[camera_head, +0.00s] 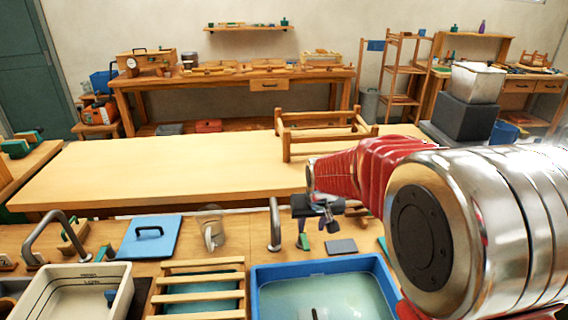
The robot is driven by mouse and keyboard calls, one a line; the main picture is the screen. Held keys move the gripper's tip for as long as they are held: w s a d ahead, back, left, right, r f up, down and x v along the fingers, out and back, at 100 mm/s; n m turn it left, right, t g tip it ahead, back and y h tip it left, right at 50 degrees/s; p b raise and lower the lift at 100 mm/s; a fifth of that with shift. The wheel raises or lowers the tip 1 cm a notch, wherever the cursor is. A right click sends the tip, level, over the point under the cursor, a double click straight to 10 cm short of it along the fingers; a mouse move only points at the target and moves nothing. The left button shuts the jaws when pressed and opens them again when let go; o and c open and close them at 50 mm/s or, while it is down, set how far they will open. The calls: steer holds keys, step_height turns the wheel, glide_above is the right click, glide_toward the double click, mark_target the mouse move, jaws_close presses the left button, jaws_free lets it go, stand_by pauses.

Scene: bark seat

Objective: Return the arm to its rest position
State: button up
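My arm, with red and silver links, reaches in from the right edge and fills much of the right side. My gripper (328,222) is dark and small, hanging at the arm's far end above the near counter. Its fingers point down and are too small to tell open from shut. I see no object clearly held in it. The near counter (100,207) lies below it, with a blue water basin (262,296) just in front of it.
A wooden frame (287,135) stands on the long pale bench (150,165) behind the gripper. Curved metal taps (275,225), a blue lid (150,249), a slatted rack (200,297) and a white tray (124,290) crowd the counter. The bench's left part is clear.

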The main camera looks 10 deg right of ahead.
steer(key=s+r, duration=0.3)
steer(key=s, duration=0.6)
steer(key=s+r, duration=0.4)
steer(key=s, duration=0.6)
steer(key=s+r+t, duration=0.1)
steer(key=s+r, duration=0.3)
steer(key=s, duration=0.6)
steer(key=shift+d, duration=0.2)
